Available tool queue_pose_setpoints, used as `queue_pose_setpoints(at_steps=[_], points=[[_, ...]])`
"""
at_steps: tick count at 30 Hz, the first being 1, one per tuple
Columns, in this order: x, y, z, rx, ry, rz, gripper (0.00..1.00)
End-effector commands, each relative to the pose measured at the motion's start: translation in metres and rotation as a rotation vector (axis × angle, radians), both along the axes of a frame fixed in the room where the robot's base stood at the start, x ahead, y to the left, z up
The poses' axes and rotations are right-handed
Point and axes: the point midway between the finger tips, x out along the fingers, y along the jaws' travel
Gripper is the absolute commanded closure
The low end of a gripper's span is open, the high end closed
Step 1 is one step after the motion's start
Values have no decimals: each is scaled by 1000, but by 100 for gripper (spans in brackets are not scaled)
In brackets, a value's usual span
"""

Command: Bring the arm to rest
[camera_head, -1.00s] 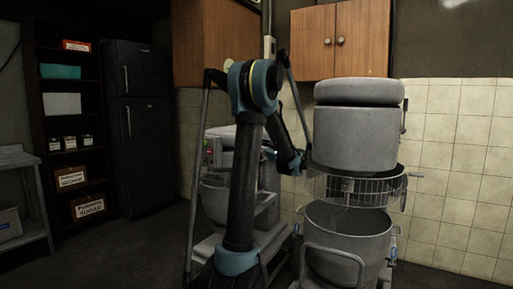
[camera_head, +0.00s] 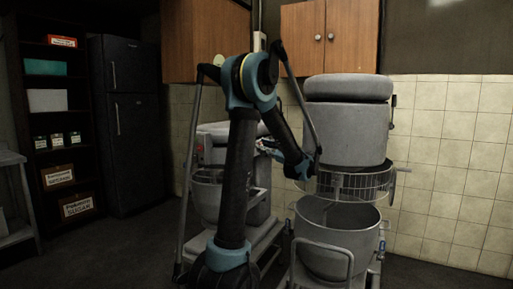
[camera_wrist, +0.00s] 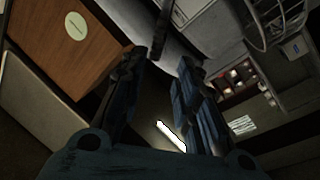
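My arm stands in the middle of the head view, with its elbow raised and its forearm bent down to the right. The wrist end appears just left of the large mixer's wire guard (camera_head: 355,186); whether they touch cannot be told. My gripper (camera_wrist: 163,62) shows in the wrist view with its two dark fingers apart and nothing seen between them. In the head view the gripper is small and hard to make out beside the wrist.
The large grey mixer (camera_head: 345,132) with its bowl (camera_head: 335,240) stands right of my arm. A smaller mixer (camera_head: 207,190) is behind the arm. Wooden cabinets (camera_head: 335,38) hang above. A dark fridge (camera_head: 125,120) and shelves (camera_head: 55,115) stand left. The floor at left is open.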

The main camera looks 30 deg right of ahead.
Motion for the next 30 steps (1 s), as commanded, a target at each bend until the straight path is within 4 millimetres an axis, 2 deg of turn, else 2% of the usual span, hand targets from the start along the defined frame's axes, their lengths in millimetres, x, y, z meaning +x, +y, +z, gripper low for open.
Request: queue_pose_setpoints(at_steps=[6, 22, 26, 29, 30], points=[[-9, -3, -1, 0, 0, 1, 71], [-8, 0, -2, 3, 7, 6, 71], [-2, 27, -5, 32, 71, 42, 71], [5, 68, -12, 75, 175, 93, 71], [6, 87, -16, 94, 226, 113, 71]])
